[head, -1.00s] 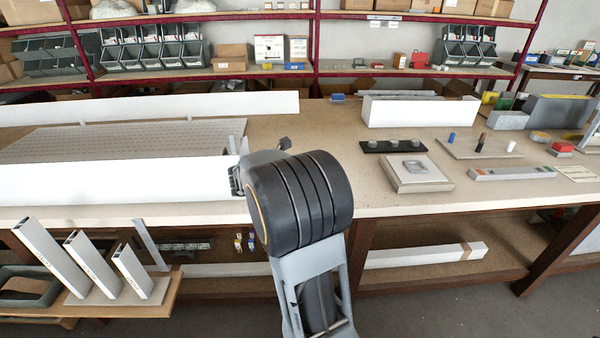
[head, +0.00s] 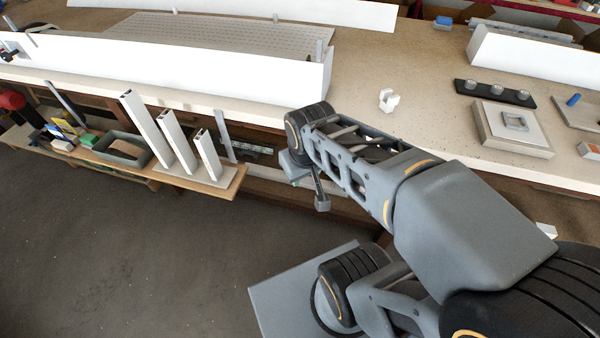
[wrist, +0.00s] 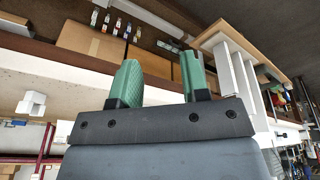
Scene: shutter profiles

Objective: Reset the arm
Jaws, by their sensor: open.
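My gripper shows in the wrist view (wrist: 158,82), with two green fingers set apart and nothing between them. In the head view my arm reaches left from the lower right. Its wrist end hangs in front of the bench's front edge, and my gripper's fingers cannot be made out clearly there. A small white block-like piece (head: 389,101) stands on the bench top (head: 400,62) to the right of my wrist. It also seems to show at the left of the wrist view (wrist: 31,103).
Several upright white profiles (head: 174,140) stand on a low wooden shelf (head: 215,184) left of my arm. A long white profile (head: 220,89) lies along the bench. A grey square plate (head: 512,130) and a black strip with knobs (head: 494,92) lie right. Floor at lower left is clear.

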